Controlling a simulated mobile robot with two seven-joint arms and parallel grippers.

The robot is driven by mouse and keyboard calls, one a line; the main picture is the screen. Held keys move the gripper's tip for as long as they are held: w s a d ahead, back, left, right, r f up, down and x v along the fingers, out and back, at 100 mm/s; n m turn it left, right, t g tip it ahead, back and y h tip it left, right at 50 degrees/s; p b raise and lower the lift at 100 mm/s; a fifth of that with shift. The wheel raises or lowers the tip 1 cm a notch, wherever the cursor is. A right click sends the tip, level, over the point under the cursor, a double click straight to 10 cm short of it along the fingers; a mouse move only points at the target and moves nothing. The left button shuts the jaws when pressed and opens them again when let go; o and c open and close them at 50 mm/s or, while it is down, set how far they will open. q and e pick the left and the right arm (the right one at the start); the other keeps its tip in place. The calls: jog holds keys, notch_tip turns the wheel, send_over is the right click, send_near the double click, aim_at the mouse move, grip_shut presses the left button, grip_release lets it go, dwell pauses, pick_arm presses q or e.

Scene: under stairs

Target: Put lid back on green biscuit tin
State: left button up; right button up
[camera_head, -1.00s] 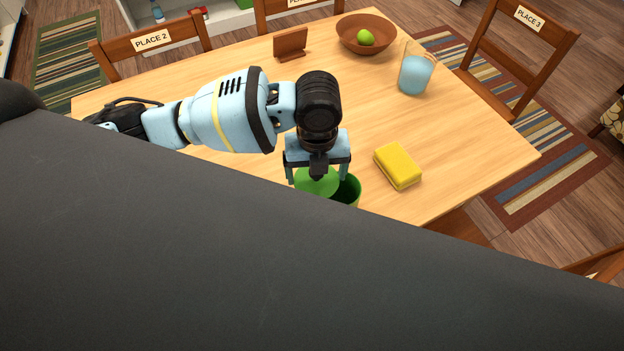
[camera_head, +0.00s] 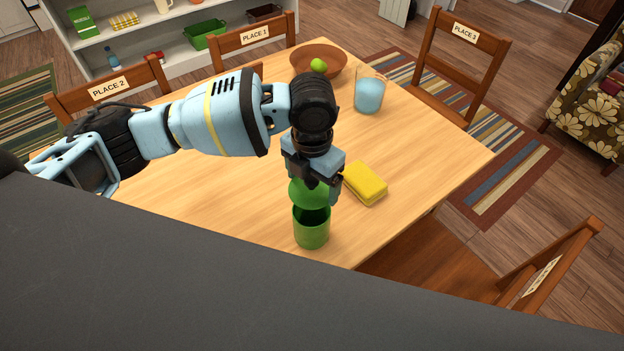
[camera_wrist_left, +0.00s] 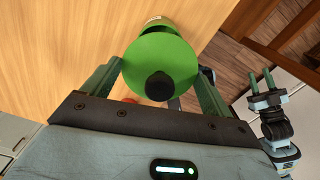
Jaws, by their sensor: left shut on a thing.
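The green biscuit tin (camera_head: 312,232) stands upright and open-topped near the front edge of the table, its dark inside showing. My left gripper (camera_head: 314,186) is shut on the round green lid (camera_head: 307,193), with a finger at each side of its rim. The lid is tilted in the head view and appears just above and behind the tin's mouth; whether they touch I cannot tell. In the left wrist view the lid (camera_wrist_left: 172,58) shows a black knob, and part of the tin (camera_wrist_left: 163,24) shows past it. My right gripper (camera_wrist_left: 262,82) shows there at the right, fingers apart and empty.
A yellow sponge (camera_head: 365,183) lies just right of my left gripper. A glass of blue liquid (camera_head: 369,92) and a brown bowl (camera_head: 318,60) with a green fruit stand farther back. Chairs surround the wooden table (camera_head: 440,150). The table's left part is mostly clear.

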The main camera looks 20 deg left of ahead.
pick_arm(q)
jog(key=shift+s+f, duration=0.1)
jog(key=shift+f, duration=1.05)
notch_tip(320, 180, down, 2)
jog(key=shift+b, duration=0.7)
jog(key=shift+f, duration=0.85)
pick_arm(e)
jog(key=shift+s+a+f+g, duration=0.15)
jog(key=shift+s+f, duration=0.4)
jog(key=shift+f, duration=0.05)
jog(key=shift+s+a+f+g, duration=0.1)
jog(key=shift+s+f+g, duration=0.05)
jog(key=shift+s+f, duration=0.4)
pick_arm(q)
jog(key=shift+f, duration=0.15)
pick_arm(e)
jog(key=shift+d, duration=0.1)
jog(key=shift+w+r, duration=0.15)
jog(key=shift+w, duration=0.05)
pick_arm(q)
jog(key=shift+f, duration=0.75)
pick_arm(e)
jog(key=shift+s+f, duration=0.3)
jog(key=shift+f, duration=0.05)
pick_arm(q)
jog(key=o, duration=0.9)
